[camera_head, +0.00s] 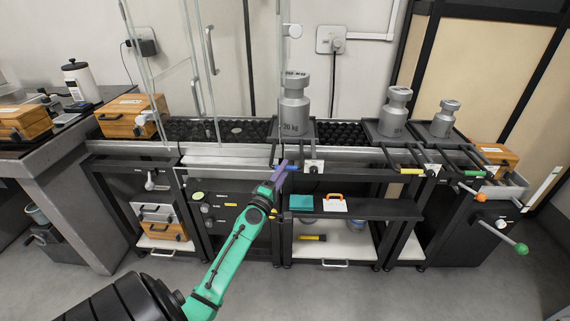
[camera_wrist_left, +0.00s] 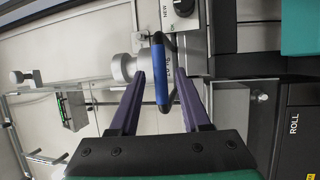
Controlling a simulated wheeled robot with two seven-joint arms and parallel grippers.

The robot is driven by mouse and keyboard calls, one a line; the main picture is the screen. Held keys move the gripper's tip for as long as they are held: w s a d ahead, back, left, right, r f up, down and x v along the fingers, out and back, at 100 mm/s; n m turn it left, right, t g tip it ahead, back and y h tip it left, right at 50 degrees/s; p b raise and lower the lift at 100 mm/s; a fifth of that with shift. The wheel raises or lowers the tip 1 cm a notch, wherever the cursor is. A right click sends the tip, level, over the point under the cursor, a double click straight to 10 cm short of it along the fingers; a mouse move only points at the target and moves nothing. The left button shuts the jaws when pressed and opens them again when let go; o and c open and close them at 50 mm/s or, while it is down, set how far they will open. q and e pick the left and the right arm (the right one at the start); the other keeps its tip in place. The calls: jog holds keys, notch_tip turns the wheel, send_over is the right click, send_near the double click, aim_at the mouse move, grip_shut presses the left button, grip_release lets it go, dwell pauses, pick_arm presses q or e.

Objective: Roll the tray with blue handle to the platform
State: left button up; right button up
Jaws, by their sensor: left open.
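The tray with the blue handle (camera_head: 306,141) stands on the black roller bed, carrying a grey 20 kg weight (camera_head: 295,112). Its blue handle (camera_head: 291,168) sticks out over the front edge. My left gripper (camera_head: 283,172), on the green arm, is at this handle. In the left wrist view the blue handle (camera_wrist_left: 161,75) lies between the two open purple fingers (camera_wrist_left: 162,85), with gaps visible on both sides. I cannot tell for certain which surface is the platform; a round disc (camera_head: 237,130) shows among the rollers behind the glass panels. My right gripper is not in view.
Two smaller weights (camera_head: 394,112) (camera_head: 444,119) stand on trays to the right, near a yellow handle (camera_head: 411,171). Clear glass panels (camera_head: 178,70) stand at the left.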

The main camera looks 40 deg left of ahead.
pick_arm(q)
jog(key=shift+x, duration=1.2)
grip_shut()
jog(key=shift+f, duration=0.15)
dwell(0.3)
